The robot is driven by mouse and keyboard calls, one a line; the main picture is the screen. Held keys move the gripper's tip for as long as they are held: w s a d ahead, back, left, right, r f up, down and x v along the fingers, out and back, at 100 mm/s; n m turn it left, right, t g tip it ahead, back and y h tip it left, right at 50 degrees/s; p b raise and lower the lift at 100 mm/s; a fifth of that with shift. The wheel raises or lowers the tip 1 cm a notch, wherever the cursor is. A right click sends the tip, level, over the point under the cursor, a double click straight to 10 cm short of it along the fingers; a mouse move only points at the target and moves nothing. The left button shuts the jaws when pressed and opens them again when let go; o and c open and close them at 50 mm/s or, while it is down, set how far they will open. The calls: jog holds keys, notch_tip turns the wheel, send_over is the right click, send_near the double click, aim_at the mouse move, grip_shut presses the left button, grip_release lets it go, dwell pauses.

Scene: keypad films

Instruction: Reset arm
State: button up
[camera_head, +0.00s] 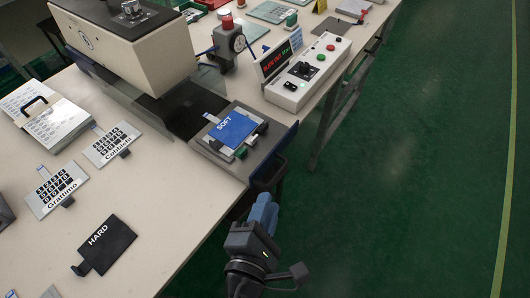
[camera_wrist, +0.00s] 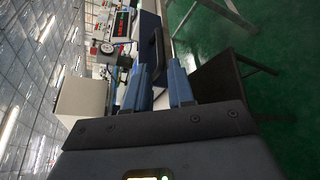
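My gripper (camera_head: 265,200) is off the front edge of the table, just below the dark handle (camera_head: 270,174) of the pulled-out tray (camera_head: 222,168). In the wrist view its two blue fingers (camera_wrist: 161,72) stand apart, with the dark handle (camera_wrist: 157,45) showing between and beyond them. I see nothing held. I cannot tell whether the fingers touch the handle. A blue plate marked SOFT (camera_head: 232,129) lies in a fixture on the tray.
The cream press (camera_head: 135,50) stands behind the tray. A control box (camera_head: 310,75) with a lit display is to the right. The Grattimo keypad (camera_head: 57,190), Cobrinimi keypad (camera_head: 112,145) and black HARD plate (camera_head: 104,246) lie left. The green floor (camera_head: 400,170) at right is clear.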

jog(key=s+d+f+m+g+y, duration=0.2)
jog(key=s+d+f+m+y, duration=0.15)
jog(key=s+d, duration=0.25)
jog(key=s+d+f+m+g+y, duration=0.2)
jog(key=s+d+f+m, duration=0.2)
jog(key=s+d, duration=0.3)
jog(key=s+d+r+m+t, duration=0.2)
jog(key=s+r+m, duration=0.3)
jog(key=r, duration=0.4)
jog(key=s+d+r+m+t, duration=0.2)
jog(key=s+d+r+m, duration=0.3)
jog(key=r+m, duration=0.3)
jog(key=shift+s+d+r+h, duration=0.15)
jog(key=shift+s+r+h, duration=0.3)
jog(key=shift+r, duration=0.5)
